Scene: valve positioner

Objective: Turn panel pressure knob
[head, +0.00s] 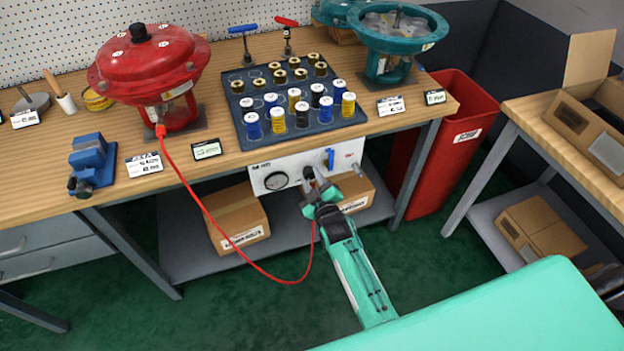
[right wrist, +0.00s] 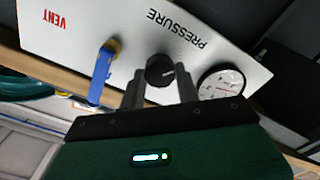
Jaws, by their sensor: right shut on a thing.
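The white control panel (head: 262,184) hangs below the front edge of the workbench. Its black pressure knob (head: 308,173) sits near the panel's middle. In the right wrist view the knob (right wrist: 160,71) stands below the word PRESSURE, with a white mark on its face. My right gripper (head: 314,183) reaches up to the panel. In the right wrist view its two fingers (right wrist: 161,88) lie on either side of the knob and are shut on it. My left gripper is not in view.
A dial gauge (right wrist: 221,82) and a blue-handled vent valve (right wrist: 103,72) flank the knob. A red hose (head: 215,222) runs from the red actuator (head: 150,65) and hangs below the panel. Boxes (head: 238,218) stand on the lower shelf. A red bin (head: 450,145) stands right.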

